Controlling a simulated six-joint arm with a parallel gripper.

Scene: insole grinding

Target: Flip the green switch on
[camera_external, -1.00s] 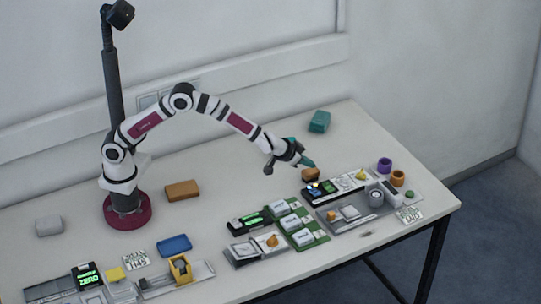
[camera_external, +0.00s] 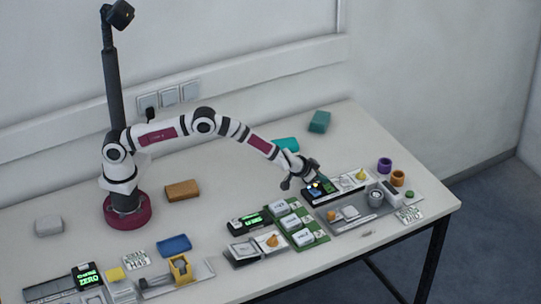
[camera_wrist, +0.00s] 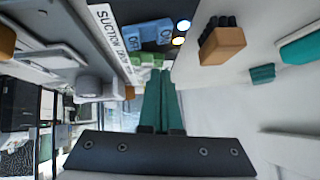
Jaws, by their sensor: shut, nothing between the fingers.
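The black switch panel (camera_external: 318,198) stands at the right part of the table, with a blue switch (camera_external: 314,190) and a green switch (camera_external: 328,187) on it. In the wrist view the blue switch (camera_wrist: 150,33) shows beside a white "SUCTION" label and two lit lamps. The green switch also shows in the wrist view (camera_wrist: 148,59), just beyond my fingertips and partly hidden by them. My gripper (camera_external: 321,181) is shut and empty, its teal fingers pointing down at the green switch. It also shows in the wrist view (camera_wrist: 160,74). I cannot tell whether the fingertips touch the switch.
Purple (camera_external: 385,165) and orange (camera_external: 398,178) rings stand to the right. The back of the table is mostly clear.

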